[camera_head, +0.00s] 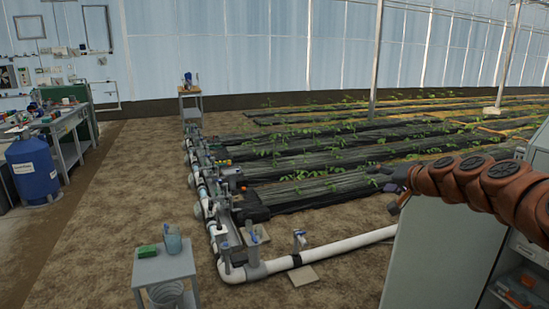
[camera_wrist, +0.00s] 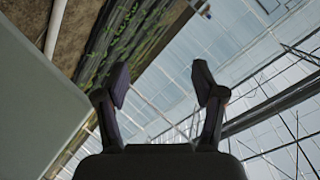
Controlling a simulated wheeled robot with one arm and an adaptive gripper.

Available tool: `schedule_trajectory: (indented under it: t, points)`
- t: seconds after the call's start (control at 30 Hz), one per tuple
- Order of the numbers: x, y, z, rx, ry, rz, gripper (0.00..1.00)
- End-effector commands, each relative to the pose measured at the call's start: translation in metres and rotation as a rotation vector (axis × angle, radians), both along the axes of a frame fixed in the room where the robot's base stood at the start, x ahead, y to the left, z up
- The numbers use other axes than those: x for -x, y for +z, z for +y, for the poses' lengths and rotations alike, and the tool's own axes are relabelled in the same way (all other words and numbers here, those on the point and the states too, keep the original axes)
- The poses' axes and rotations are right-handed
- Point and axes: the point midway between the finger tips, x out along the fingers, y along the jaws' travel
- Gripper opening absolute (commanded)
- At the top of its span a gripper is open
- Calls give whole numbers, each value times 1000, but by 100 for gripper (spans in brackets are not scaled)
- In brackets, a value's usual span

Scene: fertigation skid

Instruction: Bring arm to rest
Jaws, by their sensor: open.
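My arm (camera_head: 480,178), with a segmented brown covering, reaches in from the right edge in the head view. My gripper (camera_head: 385,178) is at its left end, in the air in front of the planted rows, and looks small and dark there. In the wrist view my gripper (camera_wrist: 160,85) has its two dark fingers spread apart with nothing between them. Beyond the fingers the wrist view shows the greenhouse wall and roof, tilted.
A pale cabinet (camera_head: 435,250) stands below my arm at the right. White piping (camera_head: 345,246) runs across the ground to a valve line. A small grey table (camera_head: 165,268) holds a cup and a green item. A blue tank (camera_head: 33,170) stands left. Bare soil is open at centre left.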

Motion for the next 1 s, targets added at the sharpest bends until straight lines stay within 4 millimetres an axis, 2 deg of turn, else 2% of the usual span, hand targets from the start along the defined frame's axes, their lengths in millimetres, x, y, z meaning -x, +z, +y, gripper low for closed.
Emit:
schedule_trajectory:
  t: [0.03, 0.2, 0.3, 0.43, 0.5, 0.6, 0.7, 0.8, 1.0]
  points:
    - [14, 2, 30, 22, 62, 21, 69]
    - [75, -11, 113, 107, 255, 131, 69]
    - [121, -27, 152, 172, 358, 213, 69]
    - [188, -56, 185, 268, 466, 343, 69]
    - [226, -75, 194, 321, 512, 425, 69]
    - [281, -101, 197, 398, 556, 545, 69]
    - [335, -125, 189, 469, 578, 670, 69]
    - [381, -145, 176, 524, 581, 782, 69]
    - [445, -168, 152, 590, 562, 946, 69]
